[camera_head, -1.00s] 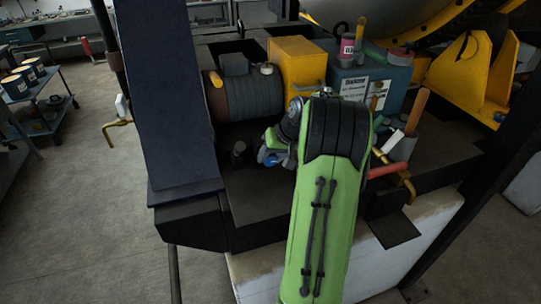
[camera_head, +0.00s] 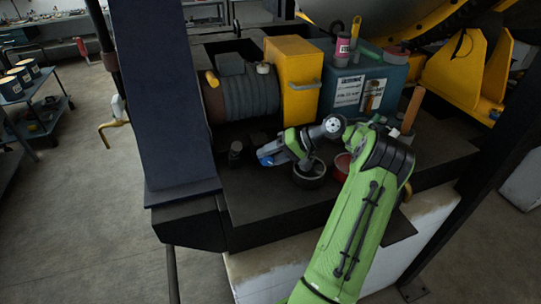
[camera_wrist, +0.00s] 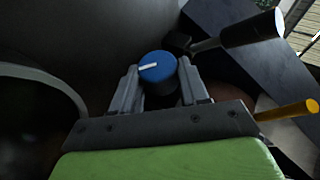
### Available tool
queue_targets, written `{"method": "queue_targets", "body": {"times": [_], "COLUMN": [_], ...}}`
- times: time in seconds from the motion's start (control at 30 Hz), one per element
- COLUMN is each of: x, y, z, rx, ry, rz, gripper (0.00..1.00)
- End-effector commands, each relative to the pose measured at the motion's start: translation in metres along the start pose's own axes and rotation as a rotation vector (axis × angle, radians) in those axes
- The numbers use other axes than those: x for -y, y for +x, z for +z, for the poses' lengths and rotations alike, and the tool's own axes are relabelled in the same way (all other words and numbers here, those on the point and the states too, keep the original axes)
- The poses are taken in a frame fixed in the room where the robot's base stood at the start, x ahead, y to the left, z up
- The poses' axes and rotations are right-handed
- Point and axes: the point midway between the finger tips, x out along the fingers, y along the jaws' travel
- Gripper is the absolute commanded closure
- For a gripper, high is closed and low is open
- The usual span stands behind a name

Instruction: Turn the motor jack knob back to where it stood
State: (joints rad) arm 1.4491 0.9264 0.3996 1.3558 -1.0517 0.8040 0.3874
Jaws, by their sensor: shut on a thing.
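The motor jack knob (camera_wrist: 157,66) is a round blue knob with a white pointer line on its face. In the wrist view the line lies nearly level, on the left part of the face. My gripper (camera_wrist: 160,84) is shut on the knob, with one grey finger on each side. In the head view the blue of the knob (camera_head: 266,157) shows at the tip of my gripper (camera_head: 272,154), low in front of the grey ribbed motor (camera_head: 250,95). My gripper hides part of the knob and what it sits on.
A yellow box (camera_head: 292,75) and a teal box (camera_head: 352,92) stand behind my arm. A round open tin (camera_head: 309,178) and a red round thing (camera_head: 342,163) are close beside my wrist. A dark blue sloping beam (camera_head: 165,100) rises at left. A short dark post (camera_head: 236,150) stands left of the knob.

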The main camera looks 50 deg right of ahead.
Motion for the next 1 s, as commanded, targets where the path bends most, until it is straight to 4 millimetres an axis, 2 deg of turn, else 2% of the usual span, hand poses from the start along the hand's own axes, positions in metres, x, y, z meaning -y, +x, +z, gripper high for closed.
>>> {"method": "queue_targets", "body": {"times": [0.47, 0.5, 0.63, 0.9, 1.0], "x": [-0.0011, -0.0012, -0.001, -0.0006, -0.0012], "y": [0.0, 0.0, 0.0001, -0.0005, -0.0093], "z": [-0.0003, -0.0003, -0.0002, -0.0001, -0.0005], "rx": [-0.001, -0.001, -0.001, 0.0, -0.002], "ry": [0.009, 0.009, 0.008, 0.007, 0.007], "rz": [-0.012, -0.012, -0.012, -0.012, -0.013], "gripper": [0.86, 0.51, 0.32, 0.31, 0.31]}}
